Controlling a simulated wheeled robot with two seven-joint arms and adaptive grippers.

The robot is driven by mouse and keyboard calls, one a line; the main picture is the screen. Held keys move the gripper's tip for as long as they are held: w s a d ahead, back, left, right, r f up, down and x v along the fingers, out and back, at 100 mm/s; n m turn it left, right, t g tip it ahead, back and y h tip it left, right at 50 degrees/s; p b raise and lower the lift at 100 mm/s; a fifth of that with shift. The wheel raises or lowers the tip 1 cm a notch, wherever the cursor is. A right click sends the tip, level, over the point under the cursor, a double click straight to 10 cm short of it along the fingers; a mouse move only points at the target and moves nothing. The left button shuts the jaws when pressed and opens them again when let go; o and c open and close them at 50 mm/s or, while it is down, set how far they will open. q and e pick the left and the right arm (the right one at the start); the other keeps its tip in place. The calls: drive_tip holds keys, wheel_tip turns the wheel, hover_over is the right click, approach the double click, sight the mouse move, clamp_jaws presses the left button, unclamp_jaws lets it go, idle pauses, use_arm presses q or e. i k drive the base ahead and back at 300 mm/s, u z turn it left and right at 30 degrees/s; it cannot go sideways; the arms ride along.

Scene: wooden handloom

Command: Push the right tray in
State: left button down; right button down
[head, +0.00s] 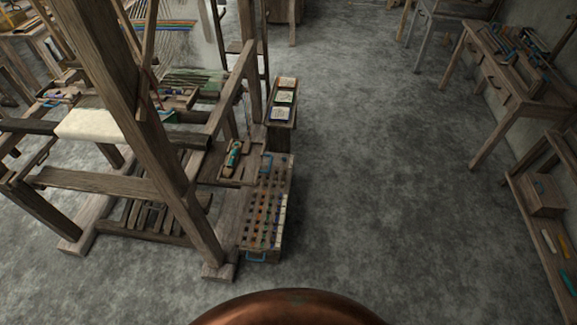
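A long wooden tray (273,251) with rows of small coloured pegs or bobbins lies at the right side of the handloom (165,150). Neither of my grippers is in view.
A smaller wooden tray (230,172) with a green item sits just left of it. Behind is a narrow stand (279,112) with small stacked boxes. Open grey floor (370,170) lies to the right. A workbench (500,80) and shelf (530,205) line the right wall.

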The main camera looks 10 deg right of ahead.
sight(246, 172)
drive_tip(key=k, duration=0.65)
drive_tip(key=z, duration=0.7)
drive_tip(key=i, duration=0.95)
drive_tip(key=u, duration=0.25)
